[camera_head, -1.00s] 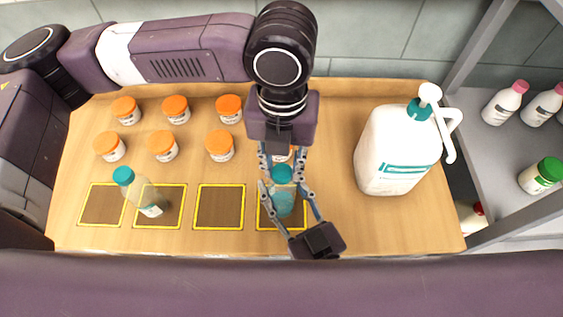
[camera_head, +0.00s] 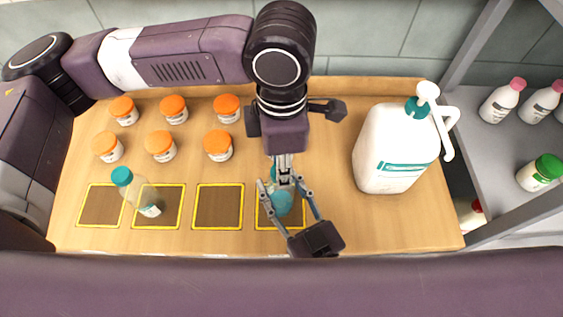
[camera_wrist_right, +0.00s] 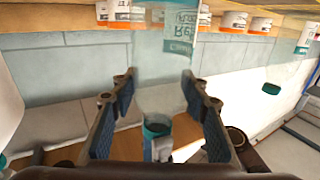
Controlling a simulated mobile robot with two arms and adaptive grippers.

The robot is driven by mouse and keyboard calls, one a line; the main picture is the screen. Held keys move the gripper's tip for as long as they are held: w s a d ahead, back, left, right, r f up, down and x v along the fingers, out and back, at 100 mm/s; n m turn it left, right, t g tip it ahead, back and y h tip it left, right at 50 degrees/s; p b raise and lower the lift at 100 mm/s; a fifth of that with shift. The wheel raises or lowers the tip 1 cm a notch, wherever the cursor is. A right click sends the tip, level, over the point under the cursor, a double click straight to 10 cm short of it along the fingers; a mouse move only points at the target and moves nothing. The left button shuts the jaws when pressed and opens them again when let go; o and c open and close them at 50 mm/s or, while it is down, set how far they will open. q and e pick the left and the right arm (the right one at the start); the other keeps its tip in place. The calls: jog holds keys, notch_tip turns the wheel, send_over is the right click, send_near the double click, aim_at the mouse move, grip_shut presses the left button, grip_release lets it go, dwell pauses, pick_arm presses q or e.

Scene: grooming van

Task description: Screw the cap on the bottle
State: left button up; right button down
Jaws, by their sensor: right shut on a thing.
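A clear bottle with teal contents (camera_head: 283,204) stands at the rightmost yellow-framed square. My right gripper (camera_head: 287,190) is shut on it from the front; the right wrist view shows the bottle (camera_wrist_right: 160,95) between the fingers. A teal cap (camera_wrist_right: 157,130) is at the bottle's end there; whether it is fully seated cannot be told. My left gripper (camera_head: 284,170) is directly above the bottle, pointing down at the cap. Its fingers are seen edge-on and largely cover the cap, so its grip cannot be told. Another teal-capped bottle (camera_head: 148,199) stands at the second square from the left.
Several orange-lidded jars (camera_head: 161,146) stand in two rows at the back left. A large white pump jug (camera_head: 392,148) stands close on the right. A grey shelf (camera_head: 490,165) with small bottles is beyond it. Two yellow-framed squares (camera_head: 219,207) are empty.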

pick_arm(q)
jog(key=o, duration=0.7)
jog(key=shift+c, duration=0.2)
jog(key=shift+r, duration=0.1)
jog(key=shift+r, duration=2.2)
jog(key=shift+c, duration=0.4)
